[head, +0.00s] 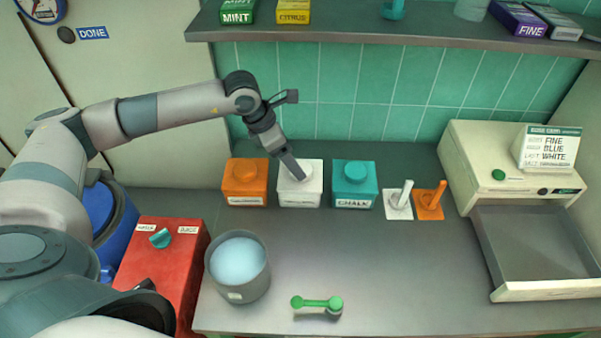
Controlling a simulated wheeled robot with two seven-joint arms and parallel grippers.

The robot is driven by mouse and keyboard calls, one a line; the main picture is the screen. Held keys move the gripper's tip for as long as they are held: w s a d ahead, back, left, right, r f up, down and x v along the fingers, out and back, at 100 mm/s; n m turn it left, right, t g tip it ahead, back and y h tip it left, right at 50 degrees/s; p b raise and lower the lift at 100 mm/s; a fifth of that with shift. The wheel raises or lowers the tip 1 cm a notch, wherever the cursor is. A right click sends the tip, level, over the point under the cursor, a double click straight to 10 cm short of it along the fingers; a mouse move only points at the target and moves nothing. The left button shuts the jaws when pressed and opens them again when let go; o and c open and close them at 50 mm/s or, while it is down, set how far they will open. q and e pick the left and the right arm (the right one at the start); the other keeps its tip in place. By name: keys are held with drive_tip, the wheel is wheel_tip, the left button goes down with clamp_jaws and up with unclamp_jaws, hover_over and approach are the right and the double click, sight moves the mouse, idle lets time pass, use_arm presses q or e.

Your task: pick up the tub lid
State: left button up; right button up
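Three square tubs with lids stand in a row at the back of the counter: an orange tub (245,184), a white tub (300,198) and a teal tub (353,186) labelled CHALK. The orange and teal lids carry round knobs. My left gripper (298,177) points down at the top of the white tub, its tips at the white lid (313,172). The gripper hides the middle of that lid, so I cannot tell whether its fingers are closed on a knob. The white lid appears seated on its tub. My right gripper is not in view.
A grey pot (238,288) of pale blue contents and a green double-ended tool (317,303) are in front. White (398,212) and orange (429,212) pieces with upright handles stand right of the tubs. A red box (158,290) is left; a cream machine (475,165) with a tray is right.

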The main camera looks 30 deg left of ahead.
use_arm(q)
drive_tip(key=shift+w+d+f+p, duration=0.1)
drive_tip(key=shift+w+f+p, duration=0.1)
drive_tip(key=shift+p, duration=0.15)
drive_tip(key=p+x, duration=0.1)
drive_tip(key=x, duration=0.1)
drive_tip(key=shift+w+d+f+p, duration=0.15)
drive_tip(key=shift+f+p, duration=0.2)
drive_tip(key=shift+p, duration=0.05)
drive_tip(key=shift+w+f, duration=0.15)
drive_tip(key=shift+f, duration=0.35)
drive_tip(key=c, duration=1.2)
